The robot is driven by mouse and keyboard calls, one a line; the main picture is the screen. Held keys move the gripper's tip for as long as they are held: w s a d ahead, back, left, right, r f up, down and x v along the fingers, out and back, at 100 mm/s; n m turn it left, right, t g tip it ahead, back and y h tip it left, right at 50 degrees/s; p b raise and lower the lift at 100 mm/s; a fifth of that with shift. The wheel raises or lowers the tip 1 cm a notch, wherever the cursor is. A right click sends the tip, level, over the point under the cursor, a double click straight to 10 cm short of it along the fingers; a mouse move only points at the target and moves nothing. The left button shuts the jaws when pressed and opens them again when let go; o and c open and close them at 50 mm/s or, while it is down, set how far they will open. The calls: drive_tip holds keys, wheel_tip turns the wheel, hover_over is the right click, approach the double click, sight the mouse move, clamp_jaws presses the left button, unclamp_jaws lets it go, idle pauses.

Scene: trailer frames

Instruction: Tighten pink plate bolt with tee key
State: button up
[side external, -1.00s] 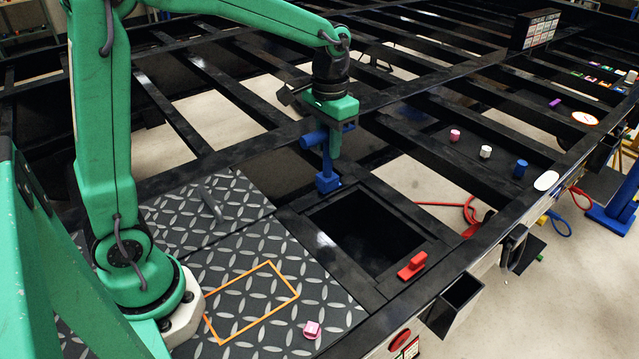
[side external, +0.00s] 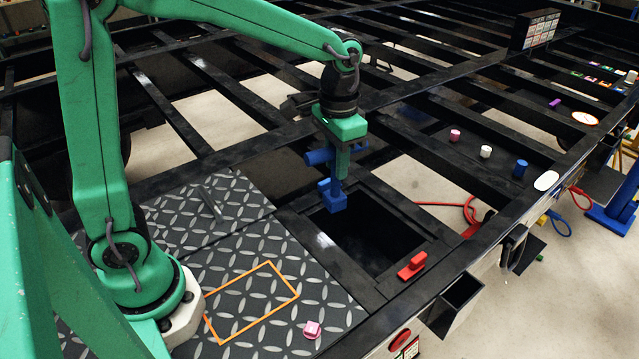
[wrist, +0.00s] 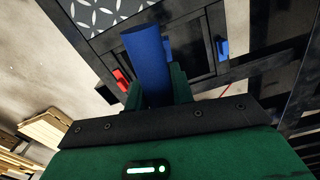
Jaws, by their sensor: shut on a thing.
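My gripper (side external: 341,163) is shut on the blue tee key (side external: 333,197). The key hangs upright, its crossbar at the jaws and its blocky lower end above the far left part of the square opening. In the wrist view, the blue bar of the key (wrist: 148,62) sticks out from between my jaws (wrist: 160,95). A pink bolt head (side external: 312,330) sits near the front edge of the tread plate (side external: 240,270). My gripper is well behind and above it, apart from it.
A dark square opening (side external: 365,238) lies right of the tread plate, with a red latch-like block (side external: 412,266) at its front edge. An orange outline (side external: 225,340) marks the plate. Pink (side external: 455,135), white (side external: 486,152) and blue (side external: 520,168) pegs stand on the frame at right.

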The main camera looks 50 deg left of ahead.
drive_tip(key=s+d+f+m, duration=0.2)
drive_tip(key=s+d+m, duration=0.7)
drive_tip(key=s+d, duration=0.5)
drive_tip(key=s, duration=0.3)
drive_tip(key=shift+d+f, duration=0.3)
drive_tip(key=shift+d, duration=0.1)
drive_tip(key=shift+f, duration=0.25)
drive_tip(key=shift+f, duration=3.35)
drive_tip(key=m, duration=0.5)
drive_tip(key=shift+m, duration=2.4)
drive_tip(key=shift+r, duration=0.15)
